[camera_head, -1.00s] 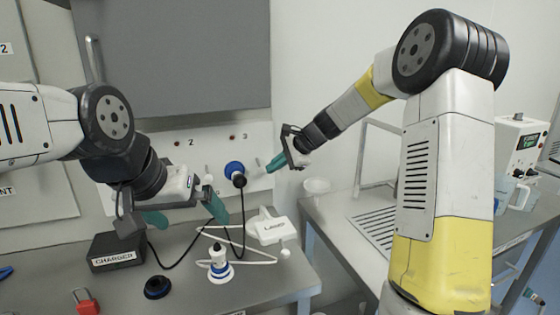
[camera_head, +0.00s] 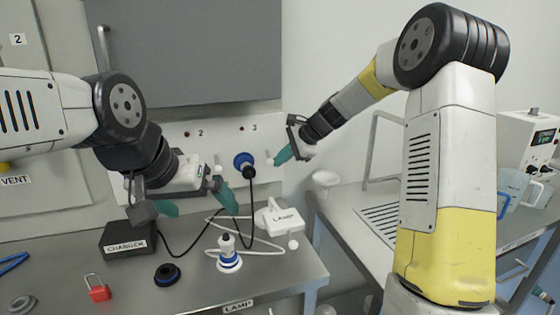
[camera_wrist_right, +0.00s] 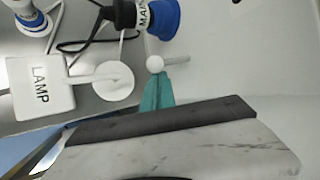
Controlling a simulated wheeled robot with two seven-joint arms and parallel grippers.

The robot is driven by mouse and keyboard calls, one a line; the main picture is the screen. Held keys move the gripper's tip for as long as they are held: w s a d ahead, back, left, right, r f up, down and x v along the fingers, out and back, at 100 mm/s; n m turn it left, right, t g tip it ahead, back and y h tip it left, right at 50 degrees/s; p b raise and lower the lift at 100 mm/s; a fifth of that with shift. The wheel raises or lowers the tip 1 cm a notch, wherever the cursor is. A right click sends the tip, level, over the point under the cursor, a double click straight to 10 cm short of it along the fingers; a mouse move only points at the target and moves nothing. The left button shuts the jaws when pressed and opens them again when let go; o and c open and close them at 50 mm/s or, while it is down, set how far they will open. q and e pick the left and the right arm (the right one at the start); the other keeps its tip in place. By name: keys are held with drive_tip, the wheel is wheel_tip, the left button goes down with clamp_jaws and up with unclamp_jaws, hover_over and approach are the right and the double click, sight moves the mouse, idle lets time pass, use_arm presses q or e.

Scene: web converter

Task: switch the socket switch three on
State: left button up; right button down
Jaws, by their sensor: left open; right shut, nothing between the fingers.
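The label 3 (camera_head: 254,128) is on the wall panel, with a small red lamp beside it. Below it is a small white switch lever (camera_head: 268,156), mostly end-on. In the right wrist view the lever shows as a white ball on a stem (camera_wrist_right: 155,64). My right gripper (camera_head: 280,158) is shut and empty, its teal tips (camera_wrist_right: 158,90) right by the ball; I cannot tell whether they touch. My left gripper (camera_head: 196,201) is open and empty, above the bench left of the lever. Label 2 (camera_head: 200,133) has another white lever (camera_head: 218,168) below it.
A blue plug (camera_head: 244,161) with a black cable sits in the panel, left of lever three. The bench holds the charger box (camera_head: 127,240), lamp box (camera_head: 281,219), a loose blue-and-white plug (camera_head: 228,255) and a red padlock (camera_head: 98,289). A grey cabinet (camera_head: 190,50) hangs above.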

drive_tip(key=shift+r+g, duration=0.3)
drive_tip(key=shift+g, duration=0.2)
drive_tip(key=shift+a+r+m+g+h, duration=0.1)
drive_tip(key=shift+r+m+g+h, duration=0.3)
drive_tip(key=shift+r, duration=1.05)
drive_tip(key=shift+w+r, duration=0.1)
drive_tip(key=shift+r, duration=0.1)
drive_tip(key=shift+r, duration=0.65)
drive_tip(key=v, duration=0.8)
idle(0.4)
